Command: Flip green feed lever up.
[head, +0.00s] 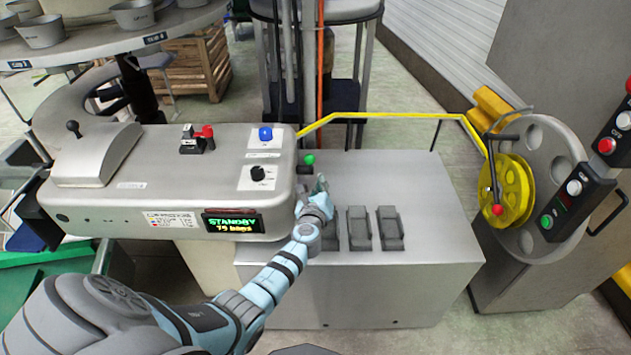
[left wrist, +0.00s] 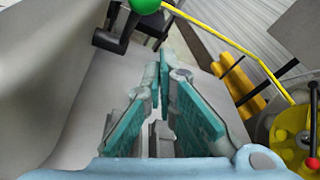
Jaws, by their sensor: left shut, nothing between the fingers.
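The green feed lever (head: 309,160) has a round green knob on a short black arm. It stands at the right end of the grey machine, by the top of the metal cabinet. My left gripper (head: 321,184) is just in front of the lever and slightly right of it. In the left wrist view the green knob (left wrist: 145,5) is cut by the top edge, above and left of my fingertips (left wrist: 164,62). The fingers are shut with nothing between them and appear apart from the lever. My right gripper is out of view.
The grey machine (head: 110,205) carries a blue button (head: 265,134), a black dial (head: 257,173), a red-handled switch (head: 207,132) and a "STANDBY" display (head: 232,222). Grey blocks (head: 390,228) stand right of my gripper. A yellow strip (head: 390,115) runs behind to a yellow reel (head: 513,190).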

